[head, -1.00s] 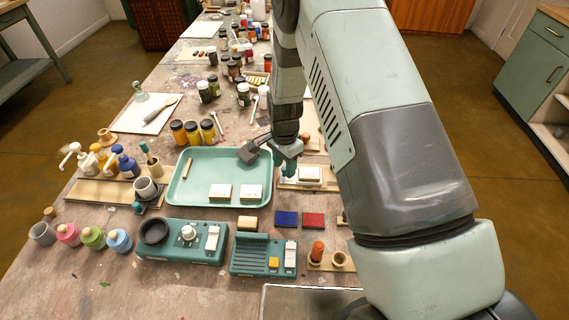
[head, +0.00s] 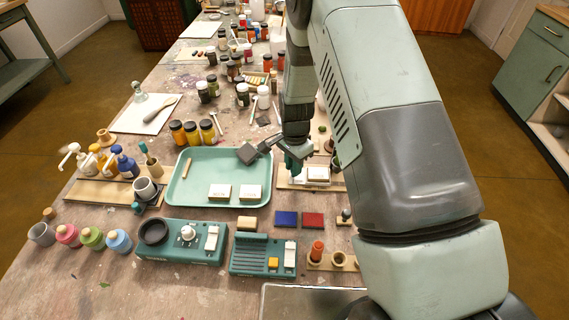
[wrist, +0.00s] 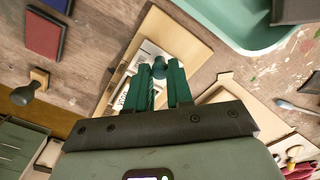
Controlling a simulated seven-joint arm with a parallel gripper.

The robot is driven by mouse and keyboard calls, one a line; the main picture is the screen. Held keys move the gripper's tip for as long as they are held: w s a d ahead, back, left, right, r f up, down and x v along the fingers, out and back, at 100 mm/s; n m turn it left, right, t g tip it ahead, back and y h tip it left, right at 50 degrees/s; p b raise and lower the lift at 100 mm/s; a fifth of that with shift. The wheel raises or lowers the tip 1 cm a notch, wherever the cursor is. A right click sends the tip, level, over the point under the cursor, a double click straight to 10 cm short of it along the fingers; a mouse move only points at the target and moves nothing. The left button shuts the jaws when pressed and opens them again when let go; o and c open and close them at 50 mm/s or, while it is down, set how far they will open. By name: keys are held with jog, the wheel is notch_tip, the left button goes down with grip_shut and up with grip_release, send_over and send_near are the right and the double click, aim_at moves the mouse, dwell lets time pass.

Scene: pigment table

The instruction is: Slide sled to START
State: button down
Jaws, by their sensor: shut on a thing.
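The sled (wrist: 146,54) is a pale block with a round teal knob (wrist: 158,66), on a long wooden board (wrist: 181,38) in the wrist view. My gripper (wrist: 159,70) is shut on the knob, with a green finger on either side of it. A lettered white label (wrist: 121,97) shows left of the fingers, too small to read. In the head view my gripper (head: 295,166) is low over the board (head: 292,187), right of the green tray. A white block (head: 318,174) shows just right of the fingers. The fingers hide part of the sled and board.
The green tray (head: 178,190) holds two white-topped blocks and a stick. Blue (head: 286,219) and red (head: 313,219) pads lie in front of the board. Several paint jars stand behind. The teal slotted device (head: 262,256) is nearer me.

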aim_at(304, 176)
jog(key=d, duration=0.3)
jog(key=c, duration=1)
grip_release()
notch_tip(304, 176, up, 11)
jog(key=shift+f, duration=0.1)
